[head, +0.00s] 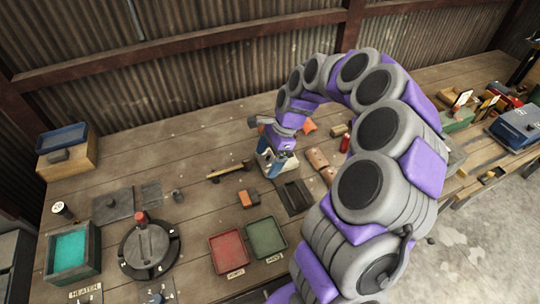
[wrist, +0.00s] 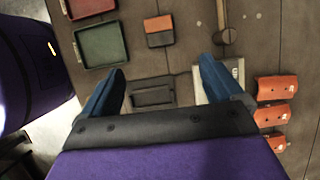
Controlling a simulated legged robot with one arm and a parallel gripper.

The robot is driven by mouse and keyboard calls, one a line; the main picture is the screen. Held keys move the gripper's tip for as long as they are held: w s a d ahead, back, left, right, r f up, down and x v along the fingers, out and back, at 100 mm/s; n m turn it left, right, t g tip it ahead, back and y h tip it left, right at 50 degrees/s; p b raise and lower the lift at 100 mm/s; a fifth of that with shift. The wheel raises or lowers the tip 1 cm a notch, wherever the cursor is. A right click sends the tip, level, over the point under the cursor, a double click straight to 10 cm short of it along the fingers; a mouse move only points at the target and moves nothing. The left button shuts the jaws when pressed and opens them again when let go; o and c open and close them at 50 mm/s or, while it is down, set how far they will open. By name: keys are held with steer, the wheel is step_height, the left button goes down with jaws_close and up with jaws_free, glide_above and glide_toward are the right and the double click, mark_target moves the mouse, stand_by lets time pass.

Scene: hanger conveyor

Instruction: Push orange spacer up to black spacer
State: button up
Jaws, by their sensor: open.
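A small two-tone block (head: 249,198) lies on the bench. In the wrist view its orange part (wrist: 157,23) touches a dark part (wrist: 160,40); I cannot tell whether these are one thing or two spacers in contact. My gripper (wrist: 162,69) is open and empty, its blue fingers spread above the bench. The block shows beyond the gap between the fingertips. In the head view my gripper (head: 275,162) is to the right of and behind the block. Several curved orange pieces (wrist: 275,88) lie in a column right of my gripper. No separate black spacer is clear.
A dark recessed tray (head: 295,197) lies beneath the fingers, and shows in the wrist view (wrist: 152,93). A red tray (head: 229,251) and a green tray (head: 266,237) stand near the front. A hammer (head: 228,172) lies behind the block. Bare bench surrounds the block.

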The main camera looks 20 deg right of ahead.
steer(key=b, duration=0.2)
glide_above(247, 197)
steer(key=d, duration=0.4)
step_height(247, 197, down, 8)
steer(key=x, duration=0.2)
steer(key=a+x, duration=0.1)
steer(key=x, duration=0.4)
steer(key=shift+a, duration=0.3)
steer(key=shift+f+b, duration=0.3)
steer(key=shift+f, duration=0.15)
steer(key=shift+d+f, duration=0.4)
steer(key=shift+d, duration=0.05)
